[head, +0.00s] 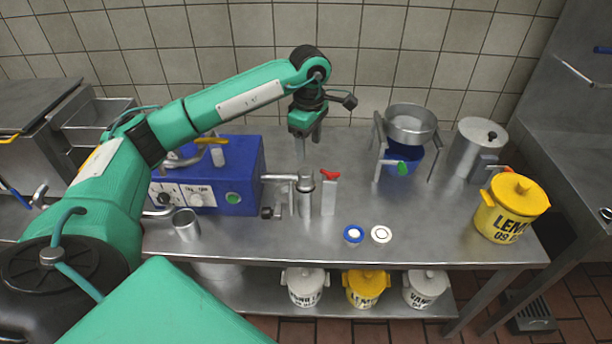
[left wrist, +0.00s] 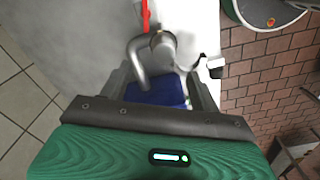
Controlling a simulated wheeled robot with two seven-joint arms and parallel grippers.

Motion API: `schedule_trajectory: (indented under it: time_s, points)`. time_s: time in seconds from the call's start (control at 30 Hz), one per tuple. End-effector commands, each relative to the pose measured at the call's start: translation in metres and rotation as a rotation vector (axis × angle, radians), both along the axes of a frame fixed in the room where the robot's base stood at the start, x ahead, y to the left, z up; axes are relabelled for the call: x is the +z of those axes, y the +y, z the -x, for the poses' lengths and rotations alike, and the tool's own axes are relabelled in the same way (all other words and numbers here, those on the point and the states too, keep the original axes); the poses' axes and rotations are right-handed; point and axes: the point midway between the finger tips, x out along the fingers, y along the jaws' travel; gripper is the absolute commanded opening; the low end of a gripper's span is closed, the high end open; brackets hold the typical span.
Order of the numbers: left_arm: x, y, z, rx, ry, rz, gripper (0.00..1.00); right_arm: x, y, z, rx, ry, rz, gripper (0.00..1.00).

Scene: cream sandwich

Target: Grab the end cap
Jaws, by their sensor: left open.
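A metal fitting (head: 306,195) with a pipe sticks out from the right side of a blue machine (head: 245,175) on the steel table. Two small round discs, a blue-rimmed one (head: 353,234) and a white one (head: 381,234), lie near the table's front edge. I cannot tell which part is the end cap. My left gripper (head: 309,146) points down above and behind the fitting, open and empty. In the left wrist view, the fitting (left wrist: 163,50) with its bent pipe shows ahead of the open fingers (left wrist: 160,75), apart from them. My right gripper is not in view.
A red-handled valve (head: 329,190) stands beside the fitting. A metal cup (head: 186,224) stands in front of the machine. A pot stand (head: 410,125), a steel canister (head: 475,145) and a yellow bucket (head: 511,207) are on the right. Tabletop between valve and stand is clear.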

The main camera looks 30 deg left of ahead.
Motion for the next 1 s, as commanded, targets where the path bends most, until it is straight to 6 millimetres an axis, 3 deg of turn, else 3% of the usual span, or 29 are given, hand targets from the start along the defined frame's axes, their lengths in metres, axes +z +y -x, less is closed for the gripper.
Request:
schedule_trajectory:
  time_s: [0.2,0.47,0.73,1.0]
  points:
    - [-0.037,0.000,0.001,0.002,0.001,0.001,0.63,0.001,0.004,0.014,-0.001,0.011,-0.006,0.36]
    - [-0.054,0.001,0.003,0.001,0.001,0.002,0.63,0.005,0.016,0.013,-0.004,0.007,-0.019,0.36]
    - [-0.090,0.004,0.009,0.001,0.001,0.003,0.63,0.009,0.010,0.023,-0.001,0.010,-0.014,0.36]
    - [-0.098,0.004,0.009,0.001,-0.001,0.003,0.63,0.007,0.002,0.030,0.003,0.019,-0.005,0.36]
